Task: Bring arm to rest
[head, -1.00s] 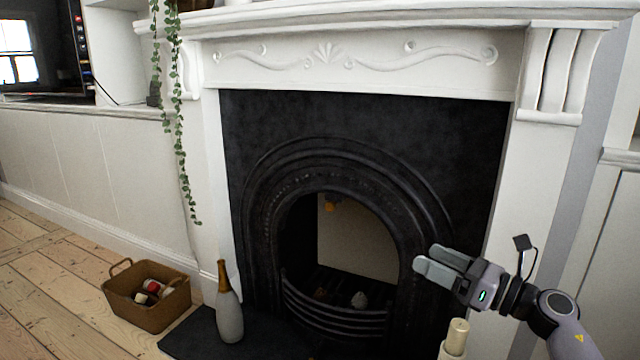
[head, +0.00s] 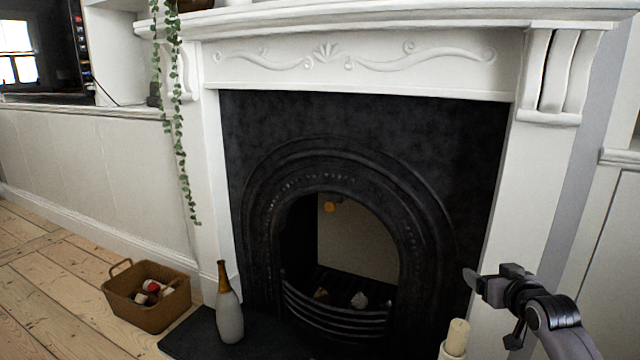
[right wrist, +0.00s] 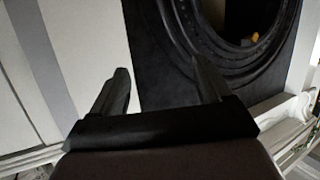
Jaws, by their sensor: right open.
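My right gripper (head: 472,281) is at the lower right of the head view, in front of the fireplace's white right pillar. It points left and is seen from the side. In the right wrist view its two fingers (right wrist: 163,88) stand apart with nothing between them. The black fireplace surround and white pillar show beyond the fingers. My left arm and gripper are not in view.
A cream candle (head: 456,338) stands below my right gripper. A grey bottle (head: 229,312) stands on the dark hearth (head: 190,337). A wicker basket (head: 150,316) holding several items is on the floorboards. The mantel (head: 380,22) juts out above, with a trailing plant (head: 178,120) at left.

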